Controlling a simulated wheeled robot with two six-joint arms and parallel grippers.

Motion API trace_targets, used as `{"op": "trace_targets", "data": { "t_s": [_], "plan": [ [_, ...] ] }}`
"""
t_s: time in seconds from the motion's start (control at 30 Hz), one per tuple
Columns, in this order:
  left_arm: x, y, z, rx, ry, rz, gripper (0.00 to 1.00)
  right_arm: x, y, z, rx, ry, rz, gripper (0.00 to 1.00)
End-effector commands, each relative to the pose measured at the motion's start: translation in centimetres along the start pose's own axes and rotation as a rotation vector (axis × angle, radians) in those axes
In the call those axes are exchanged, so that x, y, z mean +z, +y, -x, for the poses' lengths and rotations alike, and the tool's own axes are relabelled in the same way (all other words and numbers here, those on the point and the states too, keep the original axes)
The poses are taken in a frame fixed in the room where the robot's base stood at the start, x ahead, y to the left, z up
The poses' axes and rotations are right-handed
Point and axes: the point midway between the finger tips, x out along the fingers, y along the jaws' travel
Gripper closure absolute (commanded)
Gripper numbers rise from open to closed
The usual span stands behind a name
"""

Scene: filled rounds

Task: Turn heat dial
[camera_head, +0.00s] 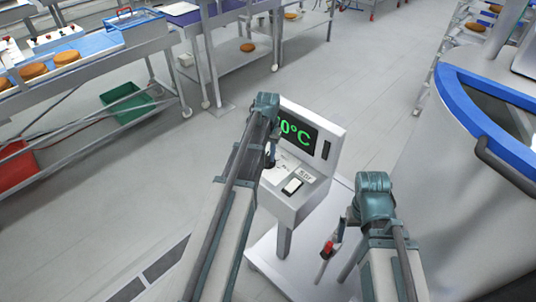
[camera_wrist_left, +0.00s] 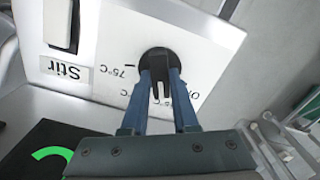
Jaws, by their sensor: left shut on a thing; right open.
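The control box (camera_head: 311,190) stands on a post, with a dark display (camera_head: 301,133) showing green "0°C", its left part hidden by my left arm. The black round heat dial (camera_wrist_left: 157,56) sits on its white panel, with printed marks including "75°C" around it. My left gripper (camera_wrist_left: 160,76) has its blue fingers shut on the dial's raised grip. In the head view my left gripper (camera_head: 270,159) is at the panel's left side, and the dial is hidden there. My right gripper (camera_head: 328,251), with a red part, is open and empty, low and right of the box.
A switch labelled "Stir" (camera_head: 292,186) is on the same panel, beside the dial. A large vessel with a blue rim (camera_head: 455,82) stands at the right. Conveyors with brown rounds (camera_head: 66,57) and a green bin (camera_head: 128,101) are at the left. Open floor lies behind the box.

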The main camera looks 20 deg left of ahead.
Motion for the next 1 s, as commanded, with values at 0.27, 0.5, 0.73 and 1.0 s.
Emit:
{"op": "trace_targets", "data": {
  "t_s": [0.27, 0.5, 0.73, 1.0],
  "plan": [
    [0.01, -0.05, 0.0, 0.0, 0.0, 0.261, 1.0, 0.0, 0.0, 0.0, 0.0, 0.0, 0.0, 0.0],
    [0.02, -0.08, 0.0, 0.0, 0.0, 0.484, 1.0, 0.0, 0.0, 0.0, 0.0, 0.0, 0.0, 0.0],
    [0.04, -0.11, 0.0, 0.0, 0.0, 0.669, 1.0, 0.0, 0.0, 0.0, 0.0, 0.0, 0.0, 0.0],
    [0.05, -0.12, 0.0, 0.0, 0.0, 0.818, 1.0, 0.0, 0.0, 0.0, 0.0, 0.0, 0.0, 0.0]
  ]
}}
